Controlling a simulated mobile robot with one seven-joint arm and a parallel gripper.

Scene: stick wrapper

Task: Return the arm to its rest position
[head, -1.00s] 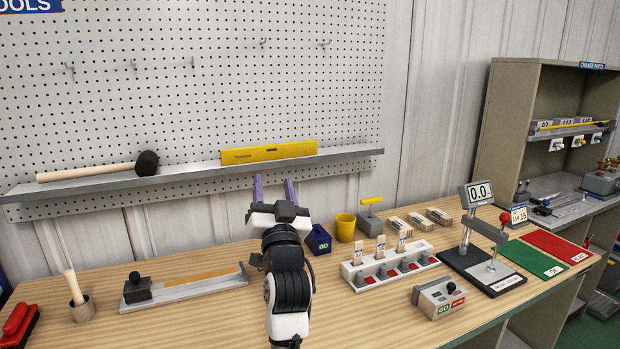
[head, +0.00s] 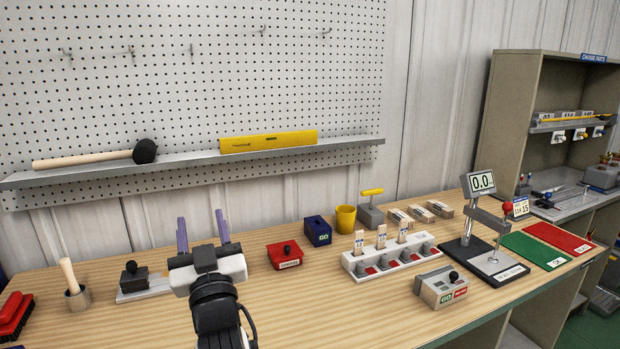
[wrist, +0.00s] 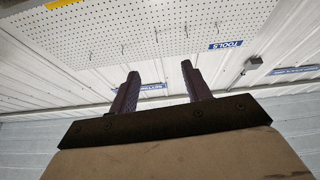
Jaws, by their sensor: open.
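My gripper (head: 202,231) is at the left front of the bench in the head view, raised above the wooden top with its purple fingers pointing up. The fingers are spread apart with nothing between them. In the wrist view my gripper (wrist: 161,92) is also open and empty, facing the upper wall and ceiling. My arm hides part of the grey fixture (head: 133,283) behind it.
A white rack (head: 365,268) with wrapped sticks and a gauge stand (head: 480,258) are further right. A shelf (head: 200,169) holds a mallet and yellow level.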

